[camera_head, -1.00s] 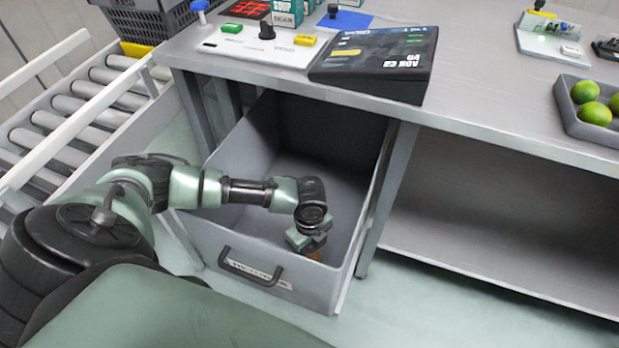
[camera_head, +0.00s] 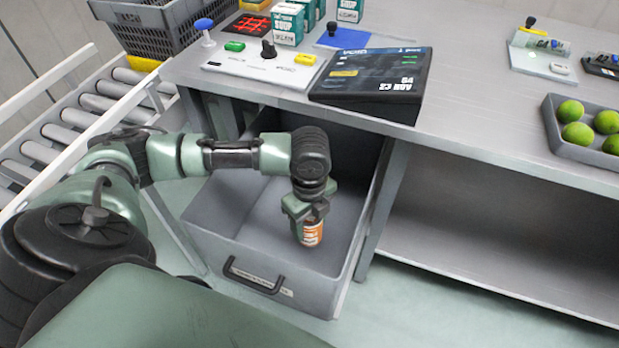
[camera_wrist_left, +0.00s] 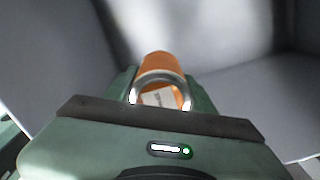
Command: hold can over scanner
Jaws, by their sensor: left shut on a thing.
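An orange can (camera_head: 312,234) with a white label is in my left gripper (camera_head: 309,212), which is shut on it from above. The can hangs inside or just over the open grey drawer (camera_head: 215,205); I cannot tell its exact height above the drawer floor. In the left wrist view the can (camera_wrist_left: 158,66) sits between the fingers (camera_wrist_left: 160,95), its silver rim towards the camera. On the counter is a flat black device (camera_head: 375,75) with a dark top, which may be the scanner; a red-lit black pad (camera_head: 250,24) lies further back. My right gripper is out of view.
A white panel with buttons (camera_head: 255,75) and several soup boxes (camera_head: 288,24) stand at the back left of the counter. A tray of limes (camera_head: 555,125) is at right. A roller conveyor (camera_head: 60,125) and grey basket (camera_head: 150,28) are at left. The counter's middle is clear.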

